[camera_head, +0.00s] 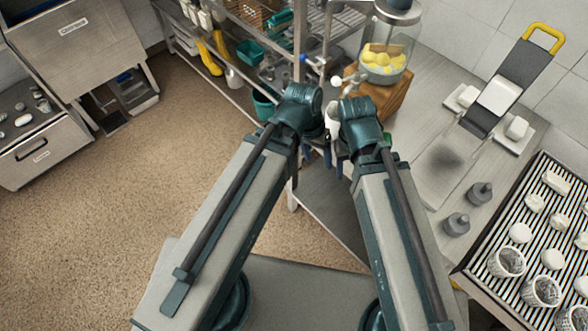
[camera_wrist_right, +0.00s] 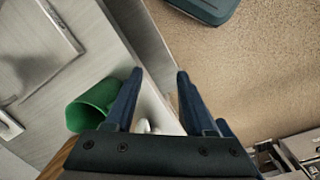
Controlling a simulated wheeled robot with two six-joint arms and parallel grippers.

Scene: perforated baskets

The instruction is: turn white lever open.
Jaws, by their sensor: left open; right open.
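A glass dispenser jar with yellow slices (camera_head: 385,62) stands on a wooden block (camera_head: 385,98) at the upper middle of the head view. A small white knob-like part (camera_head: 336,82), possibly the white lever, shows beside the block, just beyond my wrists. I cannot tell how it is turned. My left gripper (camera_head: 312,153) and right gripper (camera_head: 341,153) are close together below it, partly hidden by my wrists. In the right wrist view my right gripper (camera_wrist_right: 160,73) is open, with nothing between the fingertips. A small white piece (camera_wrist_right: 143,126) shows near its finger bases.
A green cup (camera_wrist_right: 93,105) lies left of the right fingers. A metal counter (camera_head: 440,165) extends right, with dark grey bottles (camera_head: 457,224) and a striped tray (camera_head: 473,258) of white items. A wire shelf (camera_head: 278,50) stands behind. Open floor (camera_head: 110,225) lies left.

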